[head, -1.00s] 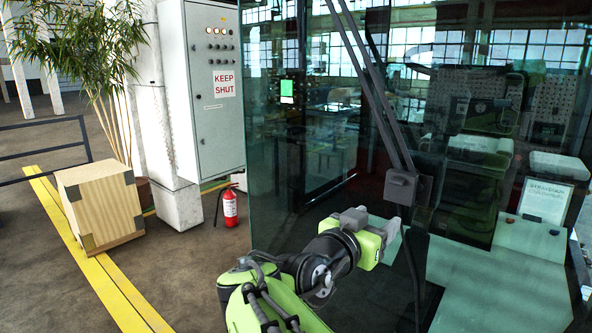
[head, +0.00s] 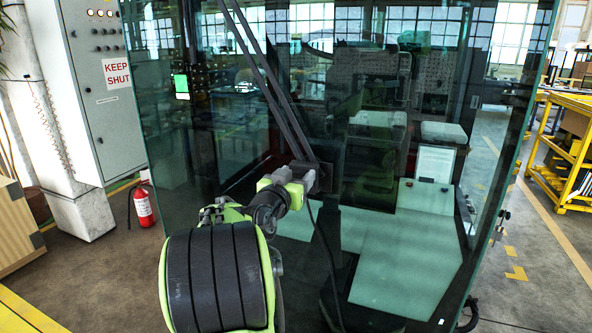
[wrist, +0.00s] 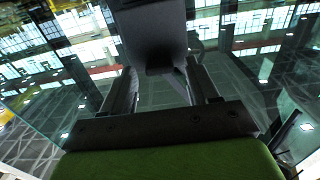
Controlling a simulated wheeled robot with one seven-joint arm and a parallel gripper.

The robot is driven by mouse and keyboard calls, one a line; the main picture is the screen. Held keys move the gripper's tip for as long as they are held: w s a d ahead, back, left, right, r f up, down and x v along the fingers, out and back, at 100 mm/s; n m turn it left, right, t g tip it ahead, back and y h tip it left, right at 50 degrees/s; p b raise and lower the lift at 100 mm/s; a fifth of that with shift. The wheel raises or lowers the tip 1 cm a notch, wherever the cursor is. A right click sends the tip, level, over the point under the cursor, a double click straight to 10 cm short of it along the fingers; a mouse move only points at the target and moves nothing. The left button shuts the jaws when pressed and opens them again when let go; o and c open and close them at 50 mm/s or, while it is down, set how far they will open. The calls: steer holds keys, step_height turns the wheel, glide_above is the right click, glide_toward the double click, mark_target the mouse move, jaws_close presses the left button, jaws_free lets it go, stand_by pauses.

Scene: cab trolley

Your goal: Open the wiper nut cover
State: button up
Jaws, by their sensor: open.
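The wiper nut cover (head: 322,178) is a dark grey block at the foot of the wiper arm (head: 270,90), on the outside of the cab's windscreen. It also shows large in the wrist view (wrist: 152,35), at the top middle. My gripper (head: 306,176) reaches it from the left in the head view. In the wrist view its two fingers (wrist: 163,68) stand apart, with the cover's near end between or just beyond their tips. I cannot tell whether they touch it. My gripper partly hides the cover in the head view, and whether it is raised is unclear.
The tinted windscreen (head: 400,250) stands close behind the cover. A thin dark hose (head: 325,250) hangs below it. A fire extinguisher (head: 143,207), a grey cabinet (head: 95,90) and a wooden crate (head: 18,228) stand left. A yellow trolley (head: 565,150) stands right.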

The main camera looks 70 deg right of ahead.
steer(key=shift+d, duration=0.25)
jaws_close()
steer(key=shift+a+f+b, duration=0.1)
steer(key=shift+f+b, duration=0.05)
steer(key=shift+b, duration=0.15)
